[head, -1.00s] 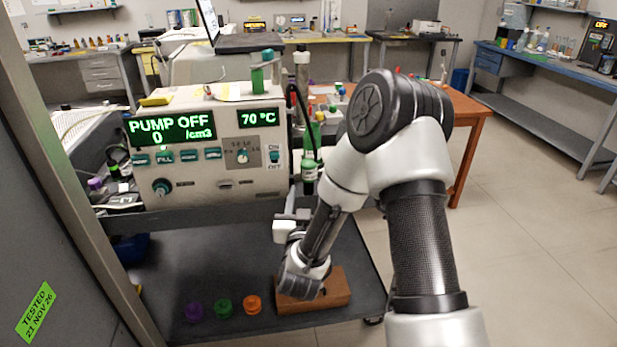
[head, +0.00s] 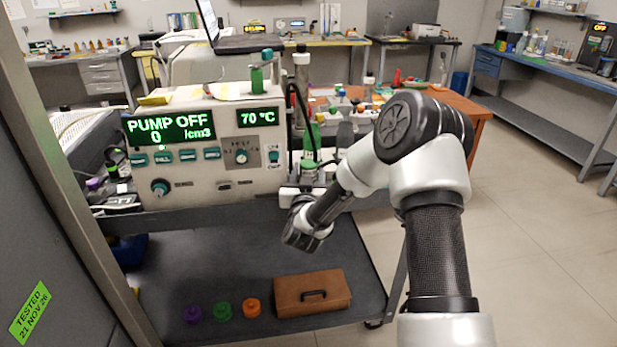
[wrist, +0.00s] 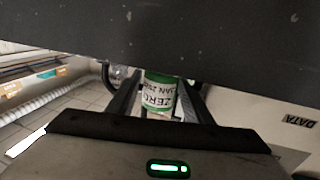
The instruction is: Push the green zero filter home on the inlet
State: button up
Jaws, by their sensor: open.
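The green zero filter (head: 309,142) stands upright at the right side of the instrument. In the wrist view the filter (wrist: 160,94) shows its white ZERO label and green top, in line between my two fingers. My gripper (head: 311,172) is open, at the filter's lower part. I cannot tell whether either finger touches it. The inlet joint is not clearly visible. A dark column with a grey top (head: 302,60) rises behind the filter.
The instrument (head: 205,185) reads PUMP OFF, 0 /cm3 and 70 °C. A black hose (head: 291,100) runs close beside the filter. On the lower shelf (head: 190,265) are purple, green and orange caps (head: 222,310) and a brown box (head: 312,293). A dark surface (wrist: 160,30) fills the wrist view's top.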

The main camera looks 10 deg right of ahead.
jog(key=c, duration=0.8)
jog(key=shift+c, duration=0.2)
